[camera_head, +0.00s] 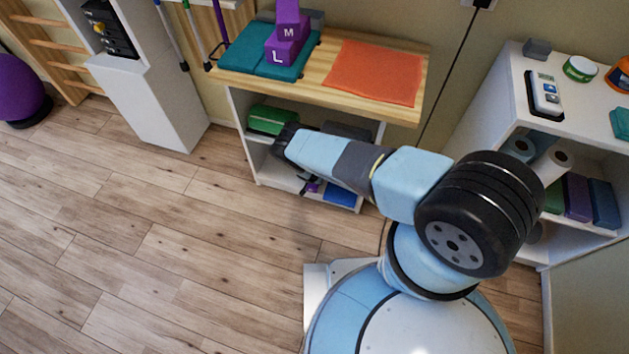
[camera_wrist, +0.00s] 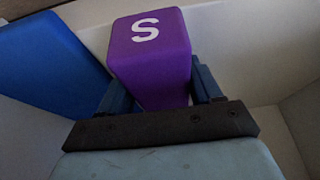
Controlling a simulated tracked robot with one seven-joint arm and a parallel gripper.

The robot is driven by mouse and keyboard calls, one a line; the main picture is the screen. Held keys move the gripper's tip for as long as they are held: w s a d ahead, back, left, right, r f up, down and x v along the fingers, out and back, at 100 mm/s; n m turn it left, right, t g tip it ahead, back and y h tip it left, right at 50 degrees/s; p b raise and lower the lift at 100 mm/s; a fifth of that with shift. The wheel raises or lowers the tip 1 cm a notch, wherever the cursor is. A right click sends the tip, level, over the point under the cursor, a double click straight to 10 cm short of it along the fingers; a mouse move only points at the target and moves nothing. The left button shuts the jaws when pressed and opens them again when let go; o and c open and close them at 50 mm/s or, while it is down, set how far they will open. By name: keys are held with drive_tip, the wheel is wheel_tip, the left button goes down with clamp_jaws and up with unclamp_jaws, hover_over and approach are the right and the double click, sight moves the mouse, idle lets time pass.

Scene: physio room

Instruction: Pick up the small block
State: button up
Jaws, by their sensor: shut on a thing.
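The small purple block (camera_wrist: 150,58), with a white S on one face, sits between the fingers of my gripper (camera_wrist: 163,90) in the wrist view. My gripper is shut on it, one finger against each side. In the head view only a bit of purple of this block (camera_head: 314,187) shows at the lower shelf of the wooden-topped unit, where my gripper (camera_head: 308,183) reaches in; my arm hides most of it. I cannot tell whether the block is lifted off the shelf.
A blue block-like thing (camera_wrist: 50,62) is close left of the held block. Purple blocks marked M (camera_head: 290,31) and L (camera_head: 283,52) are stacked on a teal pad (camera_head: 244,58) above, beside an orange cloth (camera_head: 374,72). The shelf unit's walls surround my gripper closely.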

drive_tip(key=shift+c, duration=1.2)
drive_tip(key=shift+s+a, duration=0.25)
drive_tip(key=shift+s, duration=0.65)
drive_tip(key=shift+s+a, duration=0.3)
drive_tip(key=shift+s, duration=0.05)
drive_tip(key=o, duration=1.1)
drive_tip(key=shift+d, duration=0.1)
drive_tip(key=shift+r, duration=0.1)
drive_tip(key=shift+s+r, duration=0.15)
drive_tip(key=shift+r, duration=0.4)
drive_tip(key=v, duration=1.2)
drive_tip(key=shift+r, duration=0.15)
